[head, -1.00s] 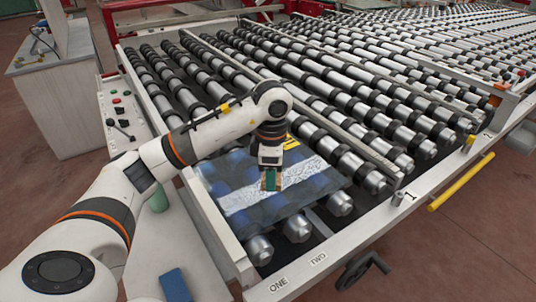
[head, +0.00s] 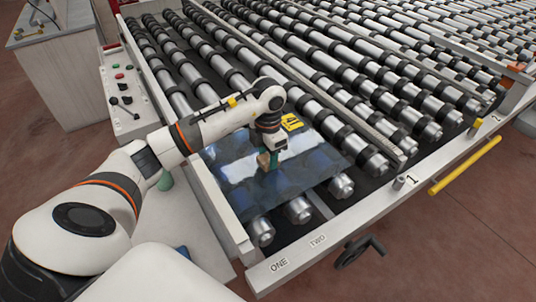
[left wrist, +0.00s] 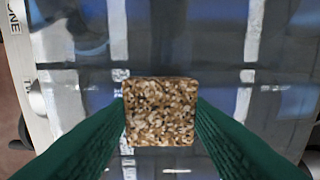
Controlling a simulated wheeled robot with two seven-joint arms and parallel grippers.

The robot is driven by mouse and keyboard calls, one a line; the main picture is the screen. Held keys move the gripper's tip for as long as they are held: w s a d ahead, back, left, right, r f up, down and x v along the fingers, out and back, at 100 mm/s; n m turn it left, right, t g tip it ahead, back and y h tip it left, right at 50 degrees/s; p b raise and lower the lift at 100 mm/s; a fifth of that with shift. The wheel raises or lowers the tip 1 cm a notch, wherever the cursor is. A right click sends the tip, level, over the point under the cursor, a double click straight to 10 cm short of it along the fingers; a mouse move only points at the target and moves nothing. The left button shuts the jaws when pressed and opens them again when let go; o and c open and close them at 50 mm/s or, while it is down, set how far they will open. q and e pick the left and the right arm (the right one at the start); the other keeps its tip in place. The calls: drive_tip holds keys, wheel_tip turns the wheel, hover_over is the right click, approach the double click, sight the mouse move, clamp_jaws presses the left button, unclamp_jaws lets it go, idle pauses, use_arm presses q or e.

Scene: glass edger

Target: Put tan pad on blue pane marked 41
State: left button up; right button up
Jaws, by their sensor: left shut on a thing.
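The tan pad (left wrist: 160,112), a speckled cork-like square, is held between the two green fingers of my left gripper (head: 269,160). In the head view the pad (head: 263,161) shows as a small tan patch between the fingertips. Under it lies a shiny blue pane (head: 310,172) on the rollers. The pad is over the pane; I cannot tell whether it touches. A yellow label (head: 292,122) with dark marks is on the pane's far edge; its number is too small to read. My right gripper is not in view.
Black-ringed metal rollers (head: 340,100) fill the conveyor behind and around the pane. A control panel (head: 122,95) with buttons stands at left. Labels ONE (head: 279,265) and TWO (head: 318,241) mark the front rail. A black hand crank (head: 360,250) and a yellow bar (head: 465,172) stick out.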

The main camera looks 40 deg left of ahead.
use_arm(q)
drive_tip(key=shift+f, duration=0.55)
drive_tip(key=shift+f, duration=0.2)
drive_tip(key=o, duration=1)
drive_tip(key=shift+r, duration=0.1)
drive_tip(key=shift+c, duration=0.2)
